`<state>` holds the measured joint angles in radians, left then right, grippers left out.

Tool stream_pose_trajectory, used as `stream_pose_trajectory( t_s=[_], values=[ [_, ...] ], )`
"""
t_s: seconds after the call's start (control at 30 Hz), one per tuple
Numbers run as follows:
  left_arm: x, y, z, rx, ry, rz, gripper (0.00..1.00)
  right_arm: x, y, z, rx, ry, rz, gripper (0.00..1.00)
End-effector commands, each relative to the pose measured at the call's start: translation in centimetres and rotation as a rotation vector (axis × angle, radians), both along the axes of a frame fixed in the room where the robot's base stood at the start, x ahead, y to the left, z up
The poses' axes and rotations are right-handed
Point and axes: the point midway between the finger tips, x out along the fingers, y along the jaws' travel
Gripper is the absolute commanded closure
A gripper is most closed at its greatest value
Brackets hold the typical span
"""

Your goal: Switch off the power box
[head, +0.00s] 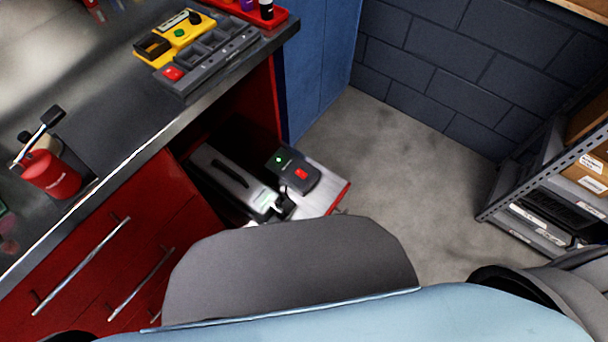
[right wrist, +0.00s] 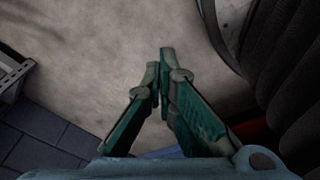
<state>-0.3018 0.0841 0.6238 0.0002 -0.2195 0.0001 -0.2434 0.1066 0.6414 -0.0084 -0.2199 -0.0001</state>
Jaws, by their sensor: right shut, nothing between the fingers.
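The power box (head: 293,171) is a small dark grey box with a lit green light on its left part and a red switch (head: 301,174) on its right part. It sits on a light pull-out surface low beside the red cabinet, in the middle of the head view. My right gripper (right wrist: 160,62) shows in the right wrist view, shut and empty over bare grey floor, with the power box out of that view. My left gripper is in neither view.
A silver case (head: 232,175) with a dark handle lies left of the power box. The workbench (head: 112,122) holds a yellow tray (head: 172,38), a grey organiser (head: 208,55) and a red can (head: 50,175). Free floor lies toward the metal shelf (head: 545,160) at right.

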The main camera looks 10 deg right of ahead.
Motion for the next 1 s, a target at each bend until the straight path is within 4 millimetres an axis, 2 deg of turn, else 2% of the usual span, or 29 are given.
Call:
stream_pose_trajectory(
  t_s=[0.03,0.07,0.1,0.17,0.2,0.23,0.33,0.4,0.47,0.5,0.57,0.6,0.7,0.83,1.0],
  values=[
    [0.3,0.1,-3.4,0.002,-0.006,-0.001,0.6,3.4,-1.0,-2.7,-0.023,-0.06,0.031,1.0],
    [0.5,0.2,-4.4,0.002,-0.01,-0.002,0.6,5.7,-1.6,-3.2,-0.041,-0.107,0.058,1.0],
    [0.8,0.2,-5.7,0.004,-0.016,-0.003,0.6,9.0,-2.3,-3.4,-0.068,-0.178,0.098,1.0],
    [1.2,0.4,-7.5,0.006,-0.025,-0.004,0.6,14.3,-3.3,-3.0,-0.104,-0.309,0.145,1.0],
    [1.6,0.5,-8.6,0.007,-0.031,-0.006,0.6,17.9,-3.7,-2.3,-0.124,-0.402,0.175,1.0],
    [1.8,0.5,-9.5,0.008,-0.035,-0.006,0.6,20.4,-3.8,-1.5,-0.134,-0.478,0.196,1.0],
    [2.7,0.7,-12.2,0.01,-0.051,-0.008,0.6,28.6,-3.2,2.3,-0.142,-0.743,0.275,1.0],
    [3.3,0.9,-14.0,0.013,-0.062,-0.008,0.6,33.4,-1.7,6.0,-0.109,-0.938,0.349,1.0],
    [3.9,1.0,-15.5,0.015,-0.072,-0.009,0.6,36.5,0.6,9.7,-0.048,-1.097,0.435,1.0],
    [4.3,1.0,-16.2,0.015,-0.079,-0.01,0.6,37.7,2.5,12.1,0.011,-1.185,0.503,1.0],
    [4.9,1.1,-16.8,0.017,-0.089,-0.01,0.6,38.3,5.8,15.3,0.128,-1.271,0.611,1.0],
    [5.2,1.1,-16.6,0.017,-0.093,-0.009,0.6,37.9,7.9,17.1,0.218,-1.291,0.678,1.0],
    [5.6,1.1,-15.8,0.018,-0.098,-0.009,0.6,35.9,11.7,18.9,0.432,-1.239,0.769,1.0],
    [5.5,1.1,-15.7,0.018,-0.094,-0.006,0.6,34.7,13.1,18.6,0.585,-1.165,0.734,1.0],
    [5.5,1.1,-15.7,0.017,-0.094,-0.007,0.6,34.7,13.0,18.6,0.604,-1.157,0.713,1.0]
  ],
)
